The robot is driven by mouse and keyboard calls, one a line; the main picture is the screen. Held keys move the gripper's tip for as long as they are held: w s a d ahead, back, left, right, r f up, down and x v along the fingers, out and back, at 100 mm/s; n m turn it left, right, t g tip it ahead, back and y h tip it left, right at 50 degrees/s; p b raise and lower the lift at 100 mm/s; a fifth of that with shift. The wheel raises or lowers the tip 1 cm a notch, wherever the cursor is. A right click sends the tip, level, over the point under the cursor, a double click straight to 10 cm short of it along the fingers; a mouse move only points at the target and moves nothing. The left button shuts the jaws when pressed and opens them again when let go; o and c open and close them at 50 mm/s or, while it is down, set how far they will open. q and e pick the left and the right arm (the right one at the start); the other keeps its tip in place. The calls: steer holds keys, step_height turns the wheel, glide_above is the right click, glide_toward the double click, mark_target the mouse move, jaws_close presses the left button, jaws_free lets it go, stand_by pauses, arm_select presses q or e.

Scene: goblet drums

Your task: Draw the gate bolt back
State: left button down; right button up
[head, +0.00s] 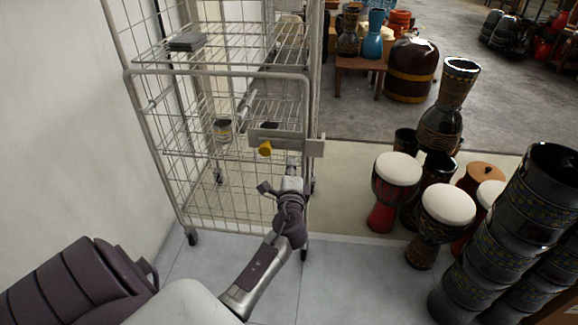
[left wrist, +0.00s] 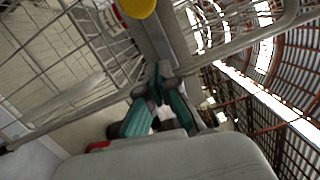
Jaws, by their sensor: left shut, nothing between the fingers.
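The gate bolt (head: 285,138) is a pale grey bar assembly across the right side of a wire cage trolley's gate (head: 215,72). A yellow knob (head: 265,148) sticks out at its left part, and a light block (head: 315,147) sits at its right end by the post. My left gripper (head: 291,163) is just below the bolt, right of the knob, shut and empty. In the left wrist view the closed fingers (left wrist: 161,78) point toward the grey bar, with the yellow knob (left wrist: 137,6) at the top edge, apart from them. My right gripper is out of view.
The cage holds dark flat items (head: 188,42) on its upper shelf and a small tin (head: 223,130) lower down. Goblet drums (head: 397,178) and a tall dark drum stack (head: 515,230) stand to the right. A pale wall (head: 60,130) is at left. The floor (head: 340,270) before the cage is clear.

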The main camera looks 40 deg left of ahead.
arm_select(q)
steer(key=v, duration=0.8)
steer(key=shift+s, duration=0.45)
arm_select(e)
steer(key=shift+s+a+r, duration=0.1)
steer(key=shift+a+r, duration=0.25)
arm_select(q)
steer(key=shift+f, duration=0.15)
